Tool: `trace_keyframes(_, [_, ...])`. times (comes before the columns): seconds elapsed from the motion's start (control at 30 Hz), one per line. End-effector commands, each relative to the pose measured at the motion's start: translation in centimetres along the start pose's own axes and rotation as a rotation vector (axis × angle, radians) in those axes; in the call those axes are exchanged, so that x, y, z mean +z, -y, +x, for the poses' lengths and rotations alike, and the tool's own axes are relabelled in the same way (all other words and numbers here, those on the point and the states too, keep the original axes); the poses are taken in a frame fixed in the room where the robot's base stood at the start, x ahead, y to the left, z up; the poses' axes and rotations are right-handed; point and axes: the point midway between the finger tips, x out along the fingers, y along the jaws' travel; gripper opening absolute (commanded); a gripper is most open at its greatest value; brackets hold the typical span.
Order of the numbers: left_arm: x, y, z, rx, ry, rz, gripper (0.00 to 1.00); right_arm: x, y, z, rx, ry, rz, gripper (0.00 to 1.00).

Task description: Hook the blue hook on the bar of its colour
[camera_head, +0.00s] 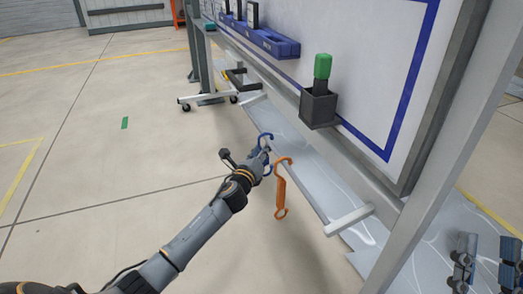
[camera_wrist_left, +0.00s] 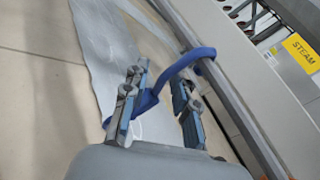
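The blue hook (camera_head: 265,136) is at the end of my left arm in the head view, its curved top showing above the gripper. In the left wrist view, the blue hook (camera_wrist_left: 204,53) has its loop beyond the fingertips, overlapping a grey rail, and its lower part lies by the left finger. My left gripper (camera_head: 262,154) also shows in the wrist view (camera_wrist_left: 160,95); its fingers are apart, with a visible gap beside the hook. My right gripper (camera_head: 487,262) is at the lower right, fingers apart and empty. I cannot identify a blue bar with certainty.
An orange hook (camera_head: 281,192) hangs just right of my left gripper. A frame with a white board (camera_head: 350,60) carries a black holder (camera_head: 318,108) with a green-topped item and a blue tray (camera_head: 262,37). A wheeled stand (camera_head: 207,99) is behind.

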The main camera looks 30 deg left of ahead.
Motion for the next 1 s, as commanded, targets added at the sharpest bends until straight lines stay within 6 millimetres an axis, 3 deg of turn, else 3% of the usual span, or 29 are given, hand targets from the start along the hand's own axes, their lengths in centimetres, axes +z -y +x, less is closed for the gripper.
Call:
trace_keyframes(0.37, [0.0, 0.0, -0.6, -0.001, 0.000, 0.001, 0.32, 0.0, 0.0, 0.0, 0.000, 0.002, 0.002, 0.40])
trace_keyframes(0.47, [-0.1, -0.1, -1.8, 0.001, -0.001, 0.003, 0.32, 0.0, 0.0, 0.0, 0.000, 0.002, 0.001, 0.40])
trace_keyframes(0.8, [-0.1, -0.1, -8.9, 0.000, -0.003, 0.002, 0.32, 0.0, 0.0, 0.0, 0.000, 0.001, 0.001, 0.40])
trace_keyframes(1.0, [-0.1, 0.0, -11.4, 0.000, -0.002, -0.001, 0.32, 0.0, 0.0, 0.0, 0.000, 0.001, 0.001, 0.40])
